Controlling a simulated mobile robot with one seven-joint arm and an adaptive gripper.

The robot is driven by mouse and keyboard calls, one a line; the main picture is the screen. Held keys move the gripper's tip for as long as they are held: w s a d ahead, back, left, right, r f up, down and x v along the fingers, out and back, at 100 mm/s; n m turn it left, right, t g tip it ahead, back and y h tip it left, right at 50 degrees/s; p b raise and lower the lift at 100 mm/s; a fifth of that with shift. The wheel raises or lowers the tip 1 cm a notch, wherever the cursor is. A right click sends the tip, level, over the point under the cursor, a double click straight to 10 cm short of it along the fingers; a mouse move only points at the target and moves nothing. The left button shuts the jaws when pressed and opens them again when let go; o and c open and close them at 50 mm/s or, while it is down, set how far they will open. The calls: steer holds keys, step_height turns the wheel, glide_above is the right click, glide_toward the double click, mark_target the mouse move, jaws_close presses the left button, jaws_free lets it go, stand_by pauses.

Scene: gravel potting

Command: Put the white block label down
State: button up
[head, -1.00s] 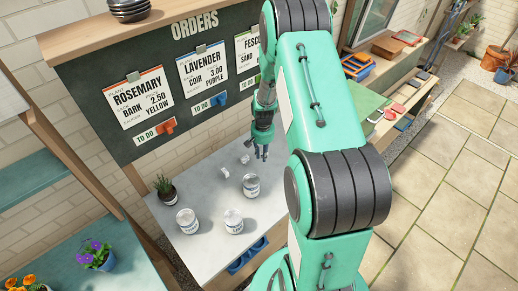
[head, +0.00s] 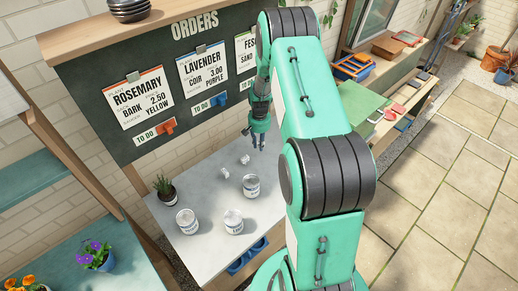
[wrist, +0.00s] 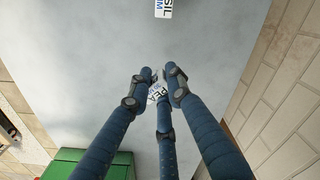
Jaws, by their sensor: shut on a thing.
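My gripper (head: 257,143) is above the far right part of the grey-white table (head: 207,180), below the orders board. In the wrist view its dark blue fingers (wrist: 158,85) are closed together around a small white block label (wrist: 155,93) with dark letters, partly hidden by them. I cannot make out this held block in the head view. Another white block label with dark letters (wrist: 163,8) shows at the top edge of the wrist view, apart from the fingers. Two small white blocks lie on the table left of the gripper in the head view, one nearer (head: 245,159) and one further left (head: 225,171).
White cans stand on the table, at the left (head: 187,221), front (head: 233,221) and right (head: 251,186). A potted herb (head: 164,188) stands at the table's left. The orders board (head: 150,85) rises behind. A green box (wrist: 90,164) shows low in the wrist view.

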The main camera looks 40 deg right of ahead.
steer(key=shift+w+d+f, duration=0.1)
steer(key=shift+w+f, duration=0.1)
steer(key=shift+f, duration=1.6)
steer(key=shift+f, duration=0.15)
steer(key=o, duration=0.9)
steer(key=shift+c, duration=0.2)
step_height(320, 180, up, 12)
steer(key=shift+r, duration=0.2)
